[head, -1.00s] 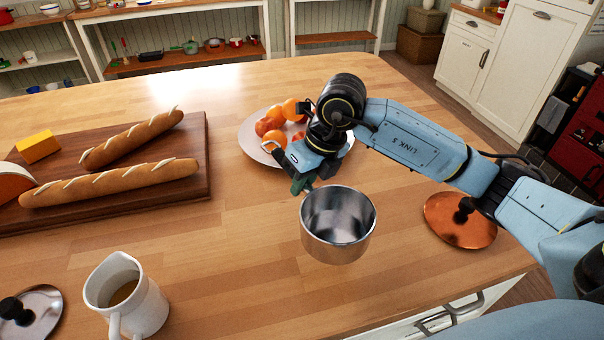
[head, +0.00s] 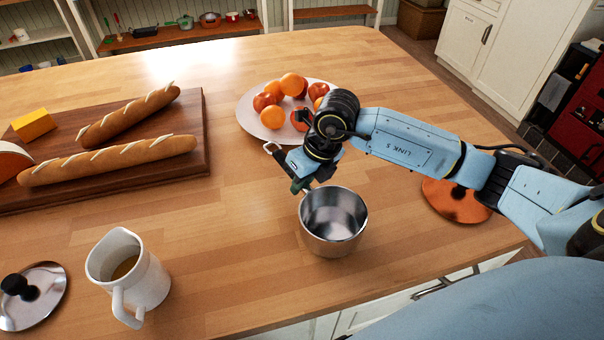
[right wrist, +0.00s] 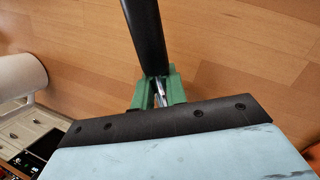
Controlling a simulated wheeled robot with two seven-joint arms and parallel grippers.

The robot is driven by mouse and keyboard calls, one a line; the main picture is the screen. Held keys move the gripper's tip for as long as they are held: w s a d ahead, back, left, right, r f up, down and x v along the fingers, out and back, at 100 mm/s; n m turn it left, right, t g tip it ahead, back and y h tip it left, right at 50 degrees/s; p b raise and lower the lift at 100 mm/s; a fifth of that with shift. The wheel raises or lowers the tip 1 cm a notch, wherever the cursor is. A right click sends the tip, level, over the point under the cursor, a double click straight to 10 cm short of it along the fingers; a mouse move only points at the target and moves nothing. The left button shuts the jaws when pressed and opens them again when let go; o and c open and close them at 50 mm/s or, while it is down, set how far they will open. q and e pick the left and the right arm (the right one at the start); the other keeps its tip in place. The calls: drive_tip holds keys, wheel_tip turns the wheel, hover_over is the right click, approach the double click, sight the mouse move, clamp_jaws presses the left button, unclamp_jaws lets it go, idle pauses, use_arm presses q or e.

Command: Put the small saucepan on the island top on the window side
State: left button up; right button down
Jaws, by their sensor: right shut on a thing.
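The small saucepan (head: 333,222) is a shiny steel pot, upright and empty, over the near middle of the wooden island top (head: 230,205). Its base is at or very close to the wood; I cannot tell whether it touches. My right gripper (head: 301,186) is at the saucepan's back left side, shut on its handle. In the right wrist view the dark handle (right wrist: 146,35) runs up from between the green fingers (right wrist: 156,90). Most of the handle is hidden by my gripper in the head view. My left gripper is not in view.
A fruit plate (head: 252,118) stands just behind my right gripper. A copper lid (head: 440,200) lies to the right, partly under my arm. A white jug (head: 145,285) and steel lid (head: 45,285) are at front left. A bread board (head: 190,185) lies at left. The centre is clear.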

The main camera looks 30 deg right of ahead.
drive_tip(key=shift+f, duration=0.65)
idle(0.4)
drive_tip(key=c, duration=0.8)
unclamp_jaws()
drive_tip(key=shift+o, duration=0.2)
drive_tip(key=shift+w+a+r, duration=0.1)
drive_tip(key=shift+w+r, duration=0.25)
drive_tip(key=shift+r, duration=0.55)
drive_tip(key=shift+w+r, duration=0.3)
drive_tip(key=shift+r, duration=0.6)
drive_tip(key=shift+w+a+r, duration=0.1)
drive_tip(key=shift+w+r, duration=0.25)
drive_tip(key=shift+r, duration=0.55)
drive_tip(key=w+a+r, duration=0.1)
drive_tip(key=w, duration=0.5)
drive_tip(key=w+a+r, duration=0.1)
drive_tip(key=w+r, duration=0.1)
drive_tip(key=w, duration=0.5)
drive_tip(key=shift+w+r, duration=0.15)
drive_tip(key=shift+r, duration=0.1)
drive_tip(key=shift+a, duration=0.1)
